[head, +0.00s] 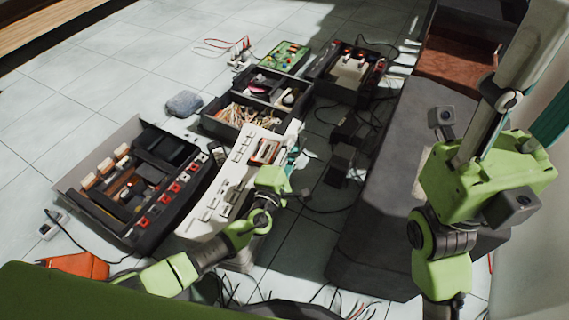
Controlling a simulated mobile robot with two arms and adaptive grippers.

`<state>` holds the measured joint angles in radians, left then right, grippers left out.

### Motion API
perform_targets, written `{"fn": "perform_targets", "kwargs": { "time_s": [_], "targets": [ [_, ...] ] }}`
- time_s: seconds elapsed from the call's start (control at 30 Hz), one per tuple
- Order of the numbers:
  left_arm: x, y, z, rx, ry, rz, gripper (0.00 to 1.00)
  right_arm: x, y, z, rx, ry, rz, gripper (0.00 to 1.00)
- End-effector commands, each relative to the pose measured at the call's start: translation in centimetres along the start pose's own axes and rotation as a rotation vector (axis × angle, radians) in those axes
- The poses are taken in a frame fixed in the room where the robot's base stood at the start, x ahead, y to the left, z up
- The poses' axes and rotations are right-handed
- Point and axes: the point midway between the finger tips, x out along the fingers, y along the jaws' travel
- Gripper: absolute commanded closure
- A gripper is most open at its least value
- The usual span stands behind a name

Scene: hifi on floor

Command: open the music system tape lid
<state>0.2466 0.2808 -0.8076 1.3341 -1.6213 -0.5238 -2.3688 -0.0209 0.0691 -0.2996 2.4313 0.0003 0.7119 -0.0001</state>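The music system (213,207) is a long off-white unit with rows of keys and slots, lying on the tiled floor at the centre. A small reddish-brown window with a pale frame, which looks like the tape lid (265,150), is near its far end. Whether the lid is shut is too small to tell. My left arm reaches over the near part of the unit and hides some of it. My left gripper (291,164) is beside the far end, just right of the window; its fingers are small and unclear. My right arm is at the right; its gripper does not show.
An opened black device (135,190) lies close on the left. Black trays of parts (235,120), a green circuit board (286,56) and another opened unit (350,70) lie behind. Cables and dark boxes (345,157) are right of the unit, beside a large grey block (375,215). Bare floor is at far left.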

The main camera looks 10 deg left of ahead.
Motion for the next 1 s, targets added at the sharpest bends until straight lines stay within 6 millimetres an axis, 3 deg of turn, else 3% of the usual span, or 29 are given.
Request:
{"fn": "perform_targets", "kwargs": {
  "time_s": [0.2,0.4,0.8,0.9,1.0],
  "targets": [
    [-4.8,0.0,0.4,-0.005,-0.007,-0.001,0.77,0.1,0.0,0.0,0.000,0.000,0.000,0.60],
    [-7.6,0.0,0.3,-0.003,-0.005,0.000,0.77,0.1,0.0,0.0,0.000,0.001,0.000,0.60],
    [-8.5,0.1,0.2,-0.002,-0.004,0.001,0.77,0.0,0.0,0.0,0.000,0.000,0.000,0.60],
    [-8.5,0.1,0.3,-0.013,-0.005,-0.001,1.00,0.1,0.0,0.0,0.000,0.000,0.000,0.60],
    [-8.5,0.1,0.9,-0.087,-0.012,-0.018,1.00,0.1,0.0,0.0,0.001,-0.001,0.001,0.60]
  ]
}}
